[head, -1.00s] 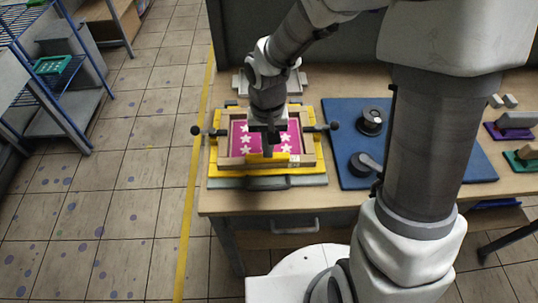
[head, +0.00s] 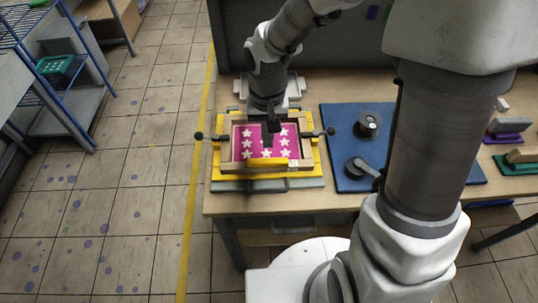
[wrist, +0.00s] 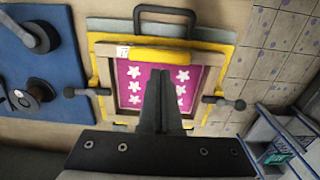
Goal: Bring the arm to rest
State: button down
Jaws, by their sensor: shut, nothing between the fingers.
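My gripper (head: 268,138) hangs above the printing frame in the head view, fingers pointing down. In the wrist view its two dark fingers (wrist: 161,82) lie together with nothing between them. Below it is a wooden frame (head: 229,145) around a magenta screen (head: 250,141) with white stars. The frame sits in a yellow holder (head: 216,158) with a black knob on each side. A yellow bar (head: 253,163) lies along the frame's near edge. The wrist view also shows the magenta screen (wrist: 126,91). My fingers hide part of it, and the gap beneath them is hard to judge.
On the table (head: 300,205), a blue mat (head: 405,166) with two dark round-topped tools lies right of the frame. Purple (head: 507,138) and green (head: 510,165) blocks with handles stand further right. A blue rack (head: 45,55) with a green basket stands at far left. Floor left of the table is open.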

jog(key=shift+r+p, duration=0.3)
jog(key=shift+r, duration=0.45)
jog(key=s+d+r+t, duration=0.2)
jog(key=s+d+r, duration=0.3)
jog(key=r, duration=0.4)
jog(key=s+d+r+t, duration=0.3)
jog(key=s+d+r, duration=0.2)
jog(key=r, duration=0.5)
jog(key=shift+s+d+t, duration=0.3)
jog(key=shift+s+d, duration=0.05)
jog(key=shift+s, duration=0.85)
